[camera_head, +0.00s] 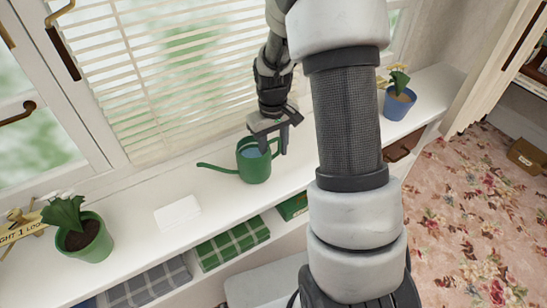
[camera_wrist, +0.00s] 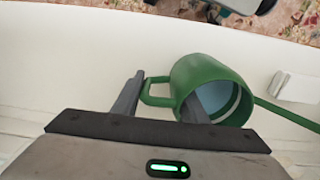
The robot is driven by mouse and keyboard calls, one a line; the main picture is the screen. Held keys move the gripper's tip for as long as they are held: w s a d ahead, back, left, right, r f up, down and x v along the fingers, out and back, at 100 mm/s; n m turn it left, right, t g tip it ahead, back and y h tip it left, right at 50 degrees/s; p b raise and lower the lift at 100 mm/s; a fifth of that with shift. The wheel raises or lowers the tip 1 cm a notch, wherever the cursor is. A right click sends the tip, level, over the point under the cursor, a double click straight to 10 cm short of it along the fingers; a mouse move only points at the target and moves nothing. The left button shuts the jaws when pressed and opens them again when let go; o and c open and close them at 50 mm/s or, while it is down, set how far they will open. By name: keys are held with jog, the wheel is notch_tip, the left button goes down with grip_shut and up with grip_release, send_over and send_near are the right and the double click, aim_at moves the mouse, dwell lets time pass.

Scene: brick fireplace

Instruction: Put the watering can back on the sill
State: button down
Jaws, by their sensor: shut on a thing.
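The green watering can (camera_head: 253,168) is upright over the white sill (camera_head: 110,205), with its thin spout pointing left in the head view. Its base looks to be at the sill surface, but I cannot tell whether it touches. My gripper (camera_head: 275,148) is shut on the can at its handle side. In the wrist view the can (camera_wrist: 205,72) shows its open mouth and pale blue inside. One finger of my gripper (camera_wrist: 162,98) is outside the handle, and the other is at the can's mouth, partly hidden by the gripper body.
A white flat block (camera_head: 178,213) lies on the sill left of the can. A green pot with a plant (camera_head: 88,240) stands far left, and a blue pot (camera_head: 399,103) stands right. Window blinds (camera_head: 170,75) rise behind. Plaid boxes (camera_head: 234,242) sit on the shelf below.

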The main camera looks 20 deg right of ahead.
jog(key=shift+f, duration=1.4)
jog(key=shift+f, duration=0.1)
jog(key=shift+f+b, duration=0.15)
jog(key=shift+b, duration=0.15)
jog(key=c, duration=1.1)
grip_release()
